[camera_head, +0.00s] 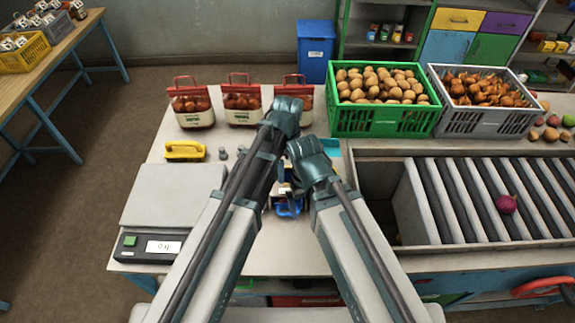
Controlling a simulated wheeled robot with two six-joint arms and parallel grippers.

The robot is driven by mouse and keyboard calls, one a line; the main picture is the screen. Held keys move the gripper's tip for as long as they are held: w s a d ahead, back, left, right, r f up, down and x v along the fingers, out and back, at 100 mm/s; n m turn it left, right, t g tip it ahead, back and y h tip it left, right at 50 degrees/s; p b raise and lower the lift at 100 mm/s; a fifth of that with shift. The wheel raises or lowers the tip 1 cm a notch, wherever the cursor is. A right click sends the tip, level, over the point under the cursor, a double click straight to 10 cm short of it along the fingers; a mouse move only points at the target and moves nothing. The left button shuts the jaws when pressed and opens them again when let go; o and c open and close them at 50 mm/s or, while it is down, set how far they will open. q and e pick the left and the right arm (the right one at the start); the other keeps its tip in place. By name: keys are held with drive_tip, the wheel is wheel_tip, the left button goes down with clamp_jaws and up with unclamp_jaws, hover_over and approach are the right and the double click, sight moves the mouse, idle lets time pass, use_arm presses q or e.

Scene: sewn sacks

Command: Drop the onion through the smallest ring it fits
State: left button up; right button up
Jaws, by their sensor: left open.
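A red-purple onion (506,204) lies on the grey roller bed (461,192) at the right. My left gripper (288,104) is over the middle of the bench in front of the red-topped sacks, open and far left of the onion. My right gripper (305,147) is just below and right of it, also apart from the onion; its fingers are too hidden to read. A blue item (289,208) with a rounded edge shows between my arms, mostly covered. I cannot clearly make out the sizing rings.
A green crate of potatoes (342,122) and a grey crate of onions (462,122) stand at the back right. Red-topped sacks (190,107) line the back left. A scale (170,200) and a yellow-handled tool (185,151) are at the left. A red wheel (546,289) is at lower right.

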wheel_tip(320, 180, up, 14)
drive_tip(key=p, duration=1.4)
drive_tip(key=shift+f, duration=0.3)
wheel_tip(320, 180, down, 13)
drive_tip(key=b, duration=1.3)
drive_tip(key=shift+b, duration=0.3)
drive_tip(key=shift+r, duration=0.1)
